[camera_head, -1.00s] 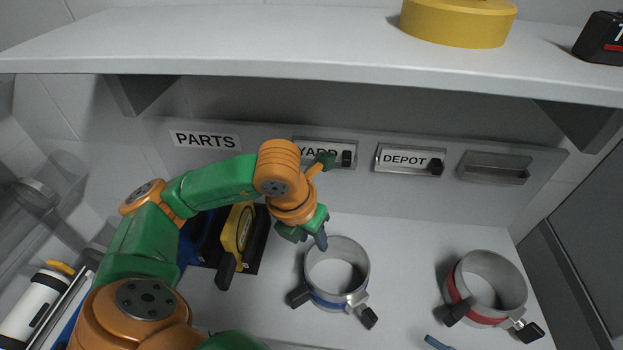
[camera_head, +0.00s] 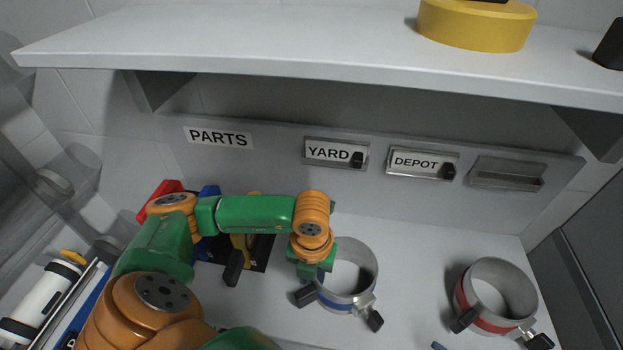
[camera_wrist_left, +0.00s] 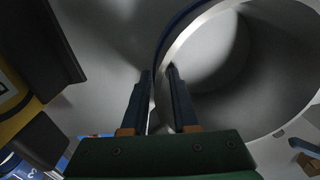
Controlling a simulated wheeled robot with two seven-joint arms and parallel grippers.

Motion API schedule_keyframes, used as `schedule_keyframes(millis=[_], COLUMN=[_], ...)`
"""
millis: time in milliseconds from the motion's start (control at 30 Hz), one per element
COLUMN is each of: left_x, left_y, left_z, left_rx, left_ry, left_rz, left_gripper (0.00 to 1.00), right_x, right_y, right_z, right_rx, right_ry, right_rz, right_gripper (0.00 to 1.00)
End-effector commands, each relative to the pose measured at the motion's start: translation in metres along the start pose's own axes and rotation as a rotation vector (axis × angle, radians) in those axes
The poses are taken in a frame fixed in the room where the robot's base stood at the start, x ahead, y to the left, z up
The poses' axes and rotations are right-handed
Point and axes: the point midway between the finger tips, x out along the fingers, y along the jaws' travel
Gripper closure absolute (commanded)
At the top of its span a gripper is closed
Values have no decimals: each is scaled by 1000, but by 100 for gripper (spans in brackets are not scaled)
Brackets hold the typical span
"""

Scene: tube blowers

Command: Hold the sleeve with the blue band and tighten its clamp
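The metal sleeve (camera_head: 369,270) with the blue band (camera_head: 336,304) stands upright on the work surface. Its clamp has a black knob (camera_head: 375,321) at the front right and another black piece at the left. My left gripper (camera_head: 313,276) is at the sleeve's left rim, its fingers mostly hidden in the head view. In the left wrist view its fingers (camera_wrist_left: 158,70) point down either side of the sleeve wall (camera_wrist_left: 212,30), one outside, one inside. They look apart, with a gap around the thin wall. Of my right gripper only a blue tip (camera_head: 438,346) seems to show at the bottom edge.
A second sleeve (camera_head: 502,283) with a red band stands to the right. A yellow-and-black item (camera_head: 240,245) is left of my gripper. A shelf (camera_head: 300,60) overhangs the back, above the PARTS, YARD and DEPOT labels. Bare surface lies between the sleeves.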

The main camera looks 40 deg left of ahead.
Motion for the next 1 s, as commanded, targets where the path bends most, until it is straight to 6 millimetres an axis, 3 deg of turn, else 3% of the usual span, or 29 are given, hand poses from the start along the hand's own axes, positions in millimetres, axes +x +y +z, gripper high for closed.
schedule_keyframes(millis=[33,100,1000], left_x=[0,0,0], left_y=[0,0,0], left_z=[0,0,0], left_rx=[0,0,1], left_ry=[0,0,0], left_rz=[0,0,0], left_gripper=[90,100,100], right_x=[0,0,0], right_y=[0,0,0], right_z=[0,0,0], right_rx=[0,0,0], right_ry=[0,0,0], right_rz=[0,0,0], right_gripper=[50,50,50])
